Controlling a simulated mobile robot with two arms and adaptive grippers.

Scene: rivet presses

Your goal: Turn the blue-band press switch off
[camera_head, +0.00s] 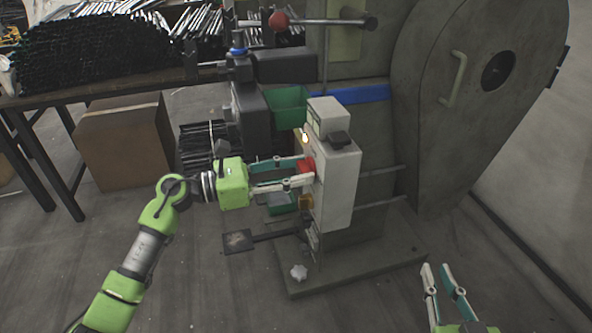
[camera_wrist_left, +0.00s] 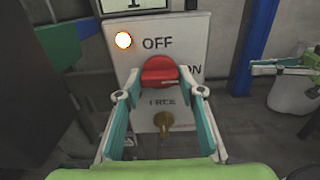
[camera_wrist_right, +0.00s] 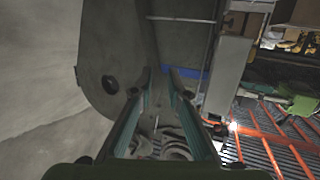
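The press with a blue band (camera_head: 350,94) carries a pale control box (camera_head: 338,185). On the box face is a red rotary switch (camera_wrist_left: 160,72), also visible in the head view (camera_head: 307,164). "OFF" is printed above it and "ON" to its right, partly covered. A lamp (camera_wrist_left: 124,40) glows at the upper left of the face. My left gripper (camera_head: 308,170) is open at the face, its fingertips (camera_wrist_left: 160,95) on either side of the switch's lower part; contact cannot be told. My right gripper (camera_head: 437,267) is open and empty, low at the right.
A brass-coloured knob (camera_wrist_left: 163,120) sits below the switch. A cardboard box (camera_head: 125,145) stands under the table at left.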

